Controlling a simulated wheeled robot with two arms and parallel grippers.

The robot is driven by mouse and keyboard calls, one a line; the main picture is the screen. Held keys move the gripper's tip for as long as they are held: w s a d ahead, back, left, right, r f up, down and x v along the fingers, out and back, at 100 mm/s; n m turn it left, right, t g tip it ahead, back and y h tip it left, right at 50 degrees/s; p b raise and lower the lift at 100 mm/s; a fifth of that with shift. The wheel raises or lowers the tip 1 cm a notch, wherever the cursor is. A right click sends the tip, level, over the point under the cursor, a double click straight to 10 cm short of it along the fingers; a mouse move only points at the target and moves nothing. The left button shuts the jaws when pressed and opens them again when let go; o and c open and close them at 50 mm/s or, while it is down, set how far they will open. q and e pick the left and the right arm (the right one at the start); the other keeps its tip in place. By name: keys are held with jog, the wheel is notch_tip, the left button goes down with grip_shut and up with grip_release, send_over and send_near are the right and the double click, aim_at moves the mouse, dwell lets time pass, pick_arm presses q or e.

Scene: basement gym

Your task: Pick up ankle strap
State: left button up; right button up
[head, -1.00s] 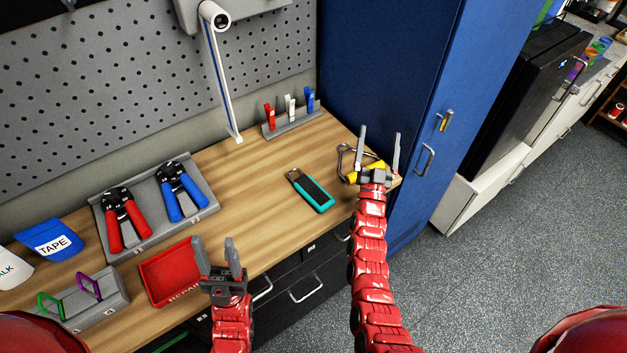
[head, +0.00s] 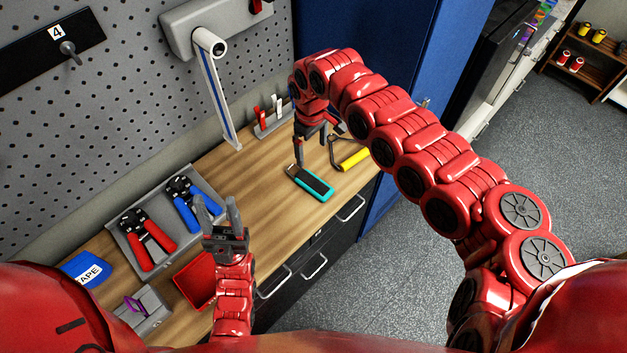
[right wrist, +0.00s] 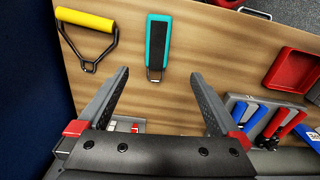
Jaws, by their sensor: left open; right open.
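The ankle strap looks to be the teal and black band (head: 310,183) with a metal ring at one end, lying flat on the wooden workbench (head: 255,200). It also shows in the right wrist view (right wrist: 158,48), ring end towards me and lined up between the fingers. My right gripper (head: 317,146) points down over the bench, just behind the strap's ring end. It is open and empty, and its fingers also show in the right wrist view (right wrist: 160,78). My left gripper (head: 217,210) is open and empty near the red tray.
A yellow-handled grip (head: 350,160) lies beside the strap, near the blue cabinet (head: 385,50). Red tray (head: 194,281), red pliers (head: 150,238) and blue pliers (head: 192,204) are to the left.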

notch_tip(320, 180, down, 6)
jog(key=b, duration=0.3)
send_over(313, 183)
jog(key=f, duration=0.5)
jog(key=shift+s+a+f, duration=0.15)
jog(key=shift+a+f, duration=0.05)
jog(key=f+b, duration=0.1)
jog(key=f, duration=0.1)
jog(key=f+b, duration=0.1)
jog(key=f, duration=0.1)
jog(key=f+b, duration=0.1)
jog(key=b, duration=0.1)
jog(key=shift+w+d+f, duration=0.2)
jog(key=shift+d+f, duration=0.15)
jog(key=shift+f, duration=0.05)
jog(key=shift+r, duration=0.1)
jog(key=c, duration=1.4)
jog(key=shift+r, duration=0.2)
